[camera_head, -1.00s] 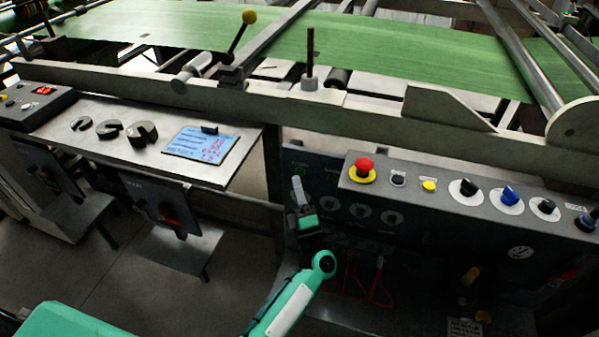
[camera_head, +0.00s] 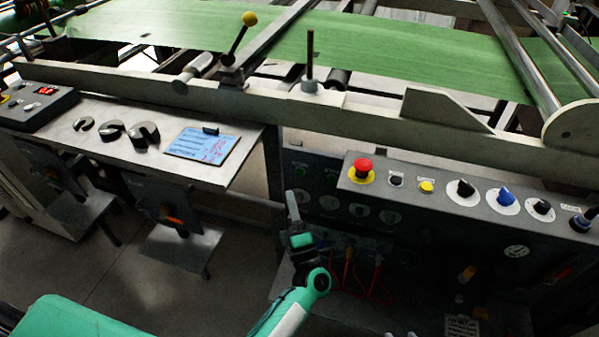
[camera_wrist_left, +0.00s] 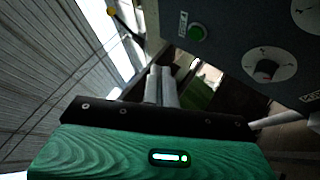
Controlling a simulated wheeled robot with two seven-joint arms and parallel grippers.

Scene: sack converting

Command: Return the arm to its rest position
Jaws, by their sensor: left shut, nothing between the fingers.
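My left arm (camera_head: 290,308), green and white, comes up from the bottom of the head view. My left gripper (camera_head: 293,208) points up, in front of the dark lower panel and left of the control box. In the left wrist view its two grey fingers (camera_wrist_left: 161,86) lie together, shut and empty. It appears apart from the panel. My right gripper is not in view.
The control box (camera_head: 420,190) carries a red emergency button (camera_head: 363,166) and several knobs. Red cables (camera_head: 376,280) hang behind the arm. Green sacking (camera_head: 390,45) runs above.

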